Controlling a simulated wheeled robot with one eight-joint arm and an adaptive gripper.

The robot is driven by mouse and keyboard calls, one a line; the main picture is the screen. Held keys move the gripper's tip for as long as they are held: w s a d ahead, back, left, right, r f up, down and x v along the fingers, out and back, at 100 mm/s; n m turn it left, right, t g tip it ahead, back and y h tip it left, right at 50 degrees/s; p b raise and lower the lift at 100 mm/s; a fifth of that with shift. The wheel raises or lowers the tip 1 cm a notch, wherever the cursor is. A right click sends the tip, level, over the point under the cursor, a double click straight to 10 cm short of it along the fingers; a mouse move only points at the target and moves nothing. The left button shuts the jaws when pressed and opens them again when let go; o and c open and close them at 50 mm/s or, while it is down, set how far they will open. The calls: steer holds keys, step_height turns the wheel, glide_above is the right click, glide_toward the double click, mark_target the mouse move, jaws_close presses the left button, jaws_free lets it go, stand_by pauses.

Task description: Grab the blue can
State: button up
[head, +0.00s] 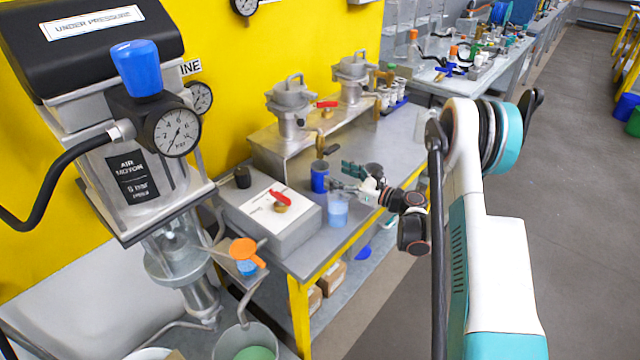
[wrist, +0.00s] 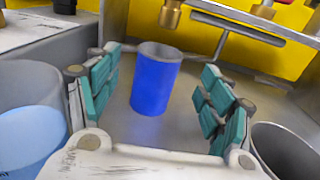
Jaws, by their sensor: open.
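The blue can (head: 319,180) stands upright on the grey workbench, beside the grey box with a white top. In the wrist view the blue can (wrist: 156,82) stands between the two teal finger pads and apart from both. My gripper (head: 345,178) is open and empty, with its fingers pointing at the can from the right. In the wrist view my gripper (wrist: 158,92) has one finger on each side of the can, which is a little beyond the fingertips or level with them; the exact depth is hard to tell.
A translucent cup of blue liquid (head: 338,211) stands in front of the can; it is at left in the wrist view (wrist: 32,140). A grey metal cup (head: 374,170) is right of the gripper. The grey box (head: 281,240) lies left. A metal stand with pots (head: 265,160) is behind.

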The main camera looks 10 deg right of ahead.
mark_target(313, 165)
steer(key=shift+f+b+x, duration=0.15)
steer(key=shift+b+x, duration=0.45)
steer(key=shift+x, duration=1.3)
steer(key=shift+f+b+x, duration=0.15)
steer(key=shift+b+x, duration=0.4)
steer(key=shift+x, duration=1.35)
steer(key=shift+c, duration=0.4)
steer(key=c, duration=1.2)
steer(key=shift+r, duration=0.2)
